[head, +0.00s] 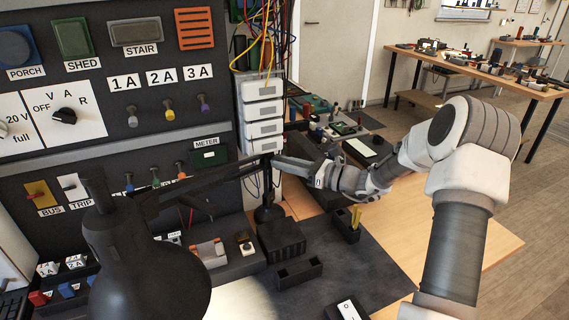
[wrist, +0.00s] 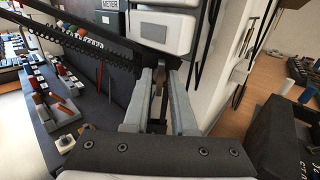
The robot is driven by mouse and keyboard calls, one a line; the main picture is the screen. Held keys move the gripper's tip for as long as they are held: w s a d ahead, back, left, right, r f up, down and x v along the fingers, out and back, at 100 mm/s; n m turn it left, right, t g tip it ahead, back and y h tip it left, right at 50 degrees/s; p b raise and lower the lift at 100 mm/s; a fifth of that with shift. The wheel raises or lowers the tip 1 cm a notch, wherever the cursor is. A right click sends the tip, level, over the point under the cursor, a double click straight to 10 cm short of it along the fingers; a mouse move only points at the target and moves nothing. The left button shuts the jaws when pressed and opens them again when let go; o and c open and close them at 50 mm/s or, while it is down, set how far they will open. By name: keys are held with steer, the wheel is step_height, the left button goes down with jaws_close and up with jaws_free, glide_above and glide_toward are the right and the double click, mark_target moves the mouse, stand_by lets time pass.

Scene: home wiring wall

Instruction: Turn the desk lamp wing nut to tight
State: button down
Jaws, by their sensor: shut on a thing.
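The black desk lamp (head: 145,255) has its large shade in the left foreground of the head view. My gripper (head: 278,162) is at that joint, coming from the right. In the wrist view, my gripper (wrist: 160,72) has its two grey fingers closed around a small dark brownish piece (wrist: 157,90), apparently the wing nut, at the end of the lamp's ridged arm (wrist: 90,35). The fingers hide most of it, so I cannot tell its angle.
A labelled switch panel (head: 130,65) stands behind the lamp on the left. White boxes (head: 262,110) and loose coloured wires are close behind my gripper. Small trays (head: 298,272) and a white rocker switch (head: 348,311) lie on the dark mat. Open floor is at the right.

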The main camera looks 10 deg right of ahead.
steer(key=shift+r+p, duration=0.1)
steer(key=shift+p, duration=0.25)
steer(key=m+p, duration=1.6)
steer(key=m, duration=0.1)
steer(key=shift+w+d+f+m+p, duration=0.1)
steer(key=shift+f+m+p, duration=0.1)
steer(key=shift+m+p, duration=0.1)
stand_by(0.3)
steer(key=c, duration=1)
jaws_free()
steer(key=shift+o, duration=0.2)
